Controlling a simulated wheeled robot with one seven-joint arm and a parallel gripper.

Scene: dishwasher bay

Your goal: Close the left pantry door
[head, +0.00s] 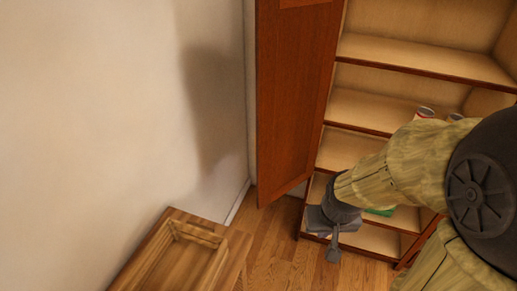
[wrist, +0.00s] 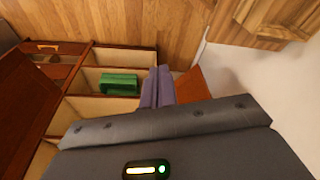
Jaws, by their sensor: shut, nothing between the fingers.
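The left pantry door (head: 292,110) is a reddish-brown wooden panel, swung wide open on the left of the pantry near the white wall. My gripper (head: 333,250) is low in front of the bottom shelves, to the right of the door's lower end. Its two fingers (wrist: 158,88) are together and empty in the wrist view. An orange-brown panel, apparently the door (wrist: 191,84), shows just right of the fingers there. I cannot tell whether they touch it. My arm hides part of the pantry shelves (head: 430,60).
A green item (wrist: 118,82) lies on a low shelf, and cans (head: 424,112) stand higher up. A wooden cabinet (head: 185,245) stands at the lower left by the wall (head: 110,100). Bare wood floor (head: 275,245) lies between it and the pantry.

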